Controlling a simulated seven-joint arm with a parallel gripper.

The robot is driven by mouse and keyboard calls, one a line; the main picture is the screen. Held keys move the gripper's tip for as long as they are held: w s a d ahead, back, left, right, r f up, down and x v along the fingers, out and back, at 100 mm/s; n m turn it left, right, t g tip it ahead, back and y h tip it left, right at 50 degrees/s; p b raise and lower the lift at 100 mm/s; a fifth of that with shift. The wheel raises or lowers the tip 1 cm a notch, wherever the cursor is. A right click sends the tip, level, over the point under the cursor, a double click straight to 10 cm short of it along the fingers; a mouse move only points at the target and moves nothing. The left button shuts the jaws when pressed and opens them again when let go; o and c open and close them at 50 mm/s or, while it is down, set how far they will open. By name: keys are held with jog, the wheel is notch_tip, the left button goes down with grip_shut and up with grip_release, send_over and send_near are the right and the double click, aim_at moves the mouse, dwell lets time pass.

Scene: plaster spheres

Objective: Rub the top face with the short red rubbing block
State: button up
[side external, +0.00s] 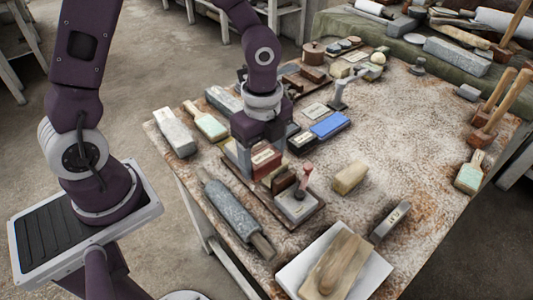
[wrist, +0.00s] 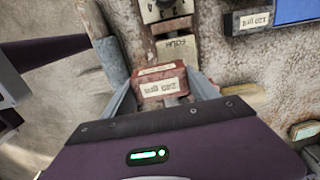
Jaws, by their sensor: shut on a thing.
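A short red block (side external: 267,163) with a pale label stands at the end of a row of blocks on a wooden board (side external: 314,219). My gripper (side external: 256,160) is above the left part of the work table, pointing down. In the wrist view the red block (wrist: 160,90) sits between the two grey fingers of my gripper (wrist: 165,96), which is shut on it. Its label seems to read 240 grit. I cannot tell whether the block touches the board. I cannot tell which thing bears the top face.
Brown blocks (side external: 283,180) and a grey plate with a red-handled tool (side external: 297,204) are close beside the red block. A grey roller (side external: 230,208) lies to the left. A tan block (side external: 350,177) and a blue box (side external: 330,125) are to the right. The table's right middle is clear.

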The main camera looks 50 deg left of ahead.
jog(key=shift+w, duration=2.2)
jog(key=shift+c, duration=0.9)
jog(key=shift+o, duration=0.2)
jog(key=shift+s+r, duration=0.35)
jog(key=shift+s, duration=0.25)
jog(key=shift+s+r, duration=0.3)
jog(key=shift+s, duration=0.25)
jog(key=shift+w+a, duration=1.1)
jog(key=shift+w, duration=0.05)
jog(key=shift+f, duration=0.7)
jog(key=shift+s, duration=0.1)
